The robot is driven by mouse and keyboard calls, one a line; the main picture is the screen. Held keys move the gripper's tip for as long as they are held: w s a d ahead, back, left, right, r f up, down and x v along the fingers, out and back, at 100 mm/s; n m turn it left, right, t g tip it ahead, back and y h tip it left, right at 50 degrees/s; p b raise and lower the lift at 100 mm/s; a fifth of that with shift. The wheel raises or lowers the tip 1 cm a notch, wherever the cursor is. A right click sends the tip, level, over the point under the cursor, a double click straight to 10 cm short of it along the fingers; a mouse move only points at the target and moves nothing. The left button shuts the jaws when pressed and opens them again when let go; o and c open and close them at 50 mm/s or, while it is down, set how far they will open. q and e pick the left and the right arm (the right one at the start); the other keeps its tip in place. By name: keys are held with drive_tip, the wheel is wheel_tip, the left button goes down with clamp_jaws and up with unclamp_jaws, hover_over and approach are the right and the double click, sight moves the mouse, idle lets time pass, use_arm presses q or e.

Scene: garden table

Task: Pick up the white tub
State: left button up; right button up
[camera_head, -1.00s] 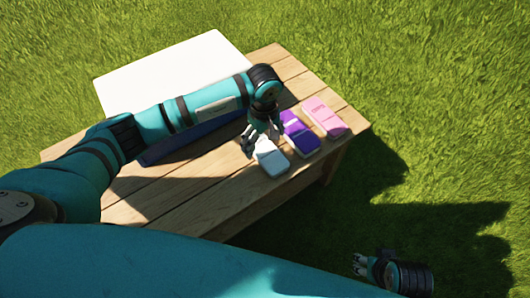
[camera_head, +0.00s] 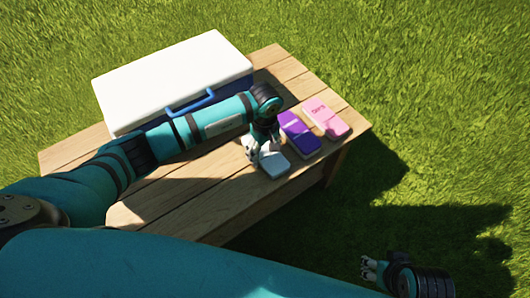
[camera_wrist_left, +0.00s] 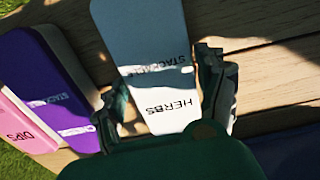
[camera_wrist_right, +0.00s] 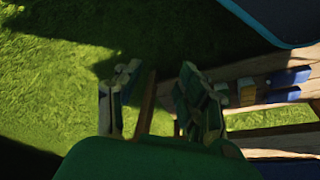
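The white tub (camera_head: 274,166) lies on the table near its front right edge, partly hidden by my left gripper in the head view. In the left wrist view the tub (camera_wrist_left: 150,30) carries the words HERBS and STACK, part in shade. My left gripper (camera_head: 264,156) is directly over the tub. In the left wrist view my left gripper (camera_wrist_left: 168,95) is open, with one finger on each side of the tub; whether they touch it I cannot tell. My right gripper (camera_head: 370,268) is open and empty, low beside the table; it also shows in the right wrist view (camera_wrist_right: 160,100).
A purple tub (camera_head: 299,133) lies just right of the white one, and a pink tub (camera_head: 325,119) marked DIPS lies beyond it. A white-lidded cooler (camera_head: 170,75) with a blue handle fills the back left of the wooden table (camera_head: 215,200). Grass surrounds the table.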

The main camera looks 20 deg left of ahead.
use_arm(q)
drive_tip(key=c, duration=0.9)
drive_tip(key=shift+o, duration=0.2)
drive_tip(key=shift+r, duration=0.1)
